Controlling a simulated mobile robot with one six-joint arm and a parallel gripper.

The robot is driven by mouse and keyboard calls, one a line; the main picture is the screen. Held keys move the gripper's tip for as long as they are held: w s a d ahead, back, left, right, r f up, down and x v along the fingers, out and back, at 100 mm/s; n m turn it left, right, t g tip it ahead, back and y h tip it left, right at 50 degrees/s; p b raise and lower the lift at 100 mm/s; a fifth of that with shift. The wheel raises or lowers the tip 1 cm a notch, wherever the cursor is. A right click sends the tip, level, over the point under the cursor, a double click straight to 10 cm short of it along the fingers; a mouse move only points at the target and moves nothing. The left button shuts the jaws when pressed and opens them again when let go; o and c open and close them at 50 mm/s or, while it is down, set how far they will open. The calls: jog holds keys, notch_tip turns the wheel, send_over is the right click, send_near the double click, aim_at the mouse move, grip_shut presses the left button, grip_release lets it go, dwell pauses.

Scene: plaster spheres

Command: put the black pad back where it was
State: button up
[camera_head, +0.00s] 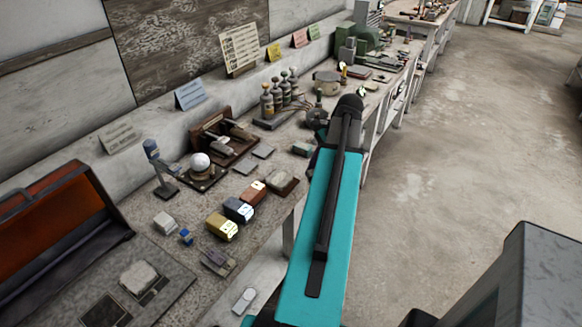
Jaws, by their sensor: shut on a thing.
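My arm's teal link rises through the middle of the view, with a black joint at its top. My gripper does not show; the arm may hide it. I cannot make out a black pad for certain. A dark flat square (105,311) lies at the lower left on a grey board, near a pale plaster lump (139,278). A white sphere (200,161) rests on a dark square stand on the bench. Two flat grey tiles (245,166) lie right of it. Part of the bench behind my arm is hidden.
The long bench (262,215) holds yellow, blue-grey and red blocks (222,226), a wooden rack (224,138) and several bottles (280,93). An open orange-lined case (52,230) stands at left. A blue-headed post (158,168) stands near the sphere.

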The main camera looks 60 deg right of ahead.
jog(key=shift+s+d+m, duration=0.15)
jog(key=shift+s+d, duration=0.05)
jog(key=shift+s, duration=0.3)
jog(key=shift+s+d+m, duration=0.15)
jog(key=shift+s+d, duration=0.05)
jog(key=shift+s, duration=0.25)
jog(key=shift+w, duration=0.1)
jog(key=w+d+p, duration=0.1)
jog(key=w+d, duration=0.1)
jog(key=w, duration=0.2)
jog(key=w+d+f+p, duration=0.1)
jog(key=w+d+p, duration=0.1)
jog(key=w, duration=0.3)
jog(key=w+d+p, duration=0.1)
jog(key=w+d, duration=0.1)
jog(key=w, duration=0.3)
jog(key=shift+w+d+f, duration=0.15)
jog(key=shift+d+f, duration=0.1)
jog(key=shift+d, duration=0.1)
jog(key=shift+w, duration=0.1)
jog(key=shift+f+p, duration=0.2)
jog(key=shift+p, duration=0.1)
jog(key=shift+f+p, duration=0.65)
jog(key=shift+f, duration=0.95)
jog(key=shift+f, duration=0.1)
